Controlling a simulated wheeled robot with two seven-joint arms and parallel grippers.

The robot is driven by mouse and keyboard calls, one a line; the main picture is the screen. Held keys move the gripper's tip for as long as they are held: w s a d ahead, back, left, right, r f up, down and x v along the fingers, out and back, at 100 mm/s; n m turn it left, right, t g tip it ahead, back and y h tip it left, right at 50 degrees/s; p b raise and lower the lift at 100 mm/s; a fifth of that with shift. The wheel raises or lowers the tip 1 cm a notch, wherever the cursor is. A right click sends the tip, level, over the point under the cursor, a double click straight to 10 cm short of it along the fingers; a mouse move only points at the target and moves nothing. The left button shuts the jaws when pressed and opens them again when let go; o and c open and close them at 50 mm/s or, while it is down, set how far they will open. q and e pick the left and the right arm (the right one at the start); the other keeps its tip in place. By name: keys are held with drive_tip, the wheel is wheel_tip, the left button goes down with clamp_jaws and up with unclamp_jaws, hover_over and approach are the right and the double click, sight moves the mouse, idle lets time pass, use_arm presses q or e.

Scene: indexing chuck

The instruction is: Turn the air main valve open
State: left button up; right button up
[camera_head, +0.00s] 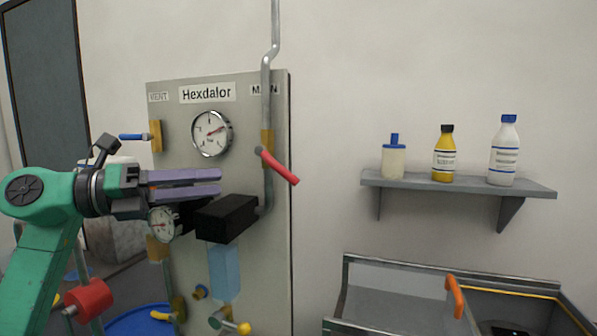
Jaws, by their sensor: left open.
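The air main valve has a brass body (267,147) on the grey pipe at the right of the panel, under a label partly hidden by the pipe that seems to read MAIN. Its red lever (279,167) slants down to the right, across the panel's right edge. My left gripper (220,183) has two purple fingers pointing right, one above the other, with a gap between them. It is open and empty, left of the red lever and a little lower, apart from it in the picture. My right gripper is not in view.
The Hexdalor panel (185,95) carries a large gauge (212,133), a blue-handled valve (134,137) by the VENT label, and a black box (228,217) just below my fingertips. A shelf (458,187) with bottles is at right. The wall between panel and shelf is clear.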

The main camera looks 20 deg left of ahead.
use_arm(q)
drive_tip(key=p, duration=0.4)
approach(286, 174)
drive_tip(key=d, duration=0.2)
drive_tip(key=w+d, duration=0.1)
drive_tip(key=w+d+p, duration=0.1)
drive_tip(key=w, duration=0.1)
drive_tip(key=w+d, duration=0.1)
drive_tip(key=w, duration=0.1)
drive_tip(key=shift+d+r+p, duration=0.2)
drive_tip(key=shift+p, duration=0.2)
drive_tip(key=x, duration=0.1)
drive_tip(key=p+x, duration=0.1)
drive_tip(key=shift+w+d+f, duration=0.15)
drive_tip(key=shift+w+f, duration=0.1)
drive_tip(key=shift+w, duration=0.1)
drive_tip(key=shift+d, duration=0.2)
drive_tip(key=shift+s, duration=0.2)
drive_tip(key=shift+c, duration=0.8)
drive_tip(key=shift+w+f, duration=0.1)
clamp_jaws()
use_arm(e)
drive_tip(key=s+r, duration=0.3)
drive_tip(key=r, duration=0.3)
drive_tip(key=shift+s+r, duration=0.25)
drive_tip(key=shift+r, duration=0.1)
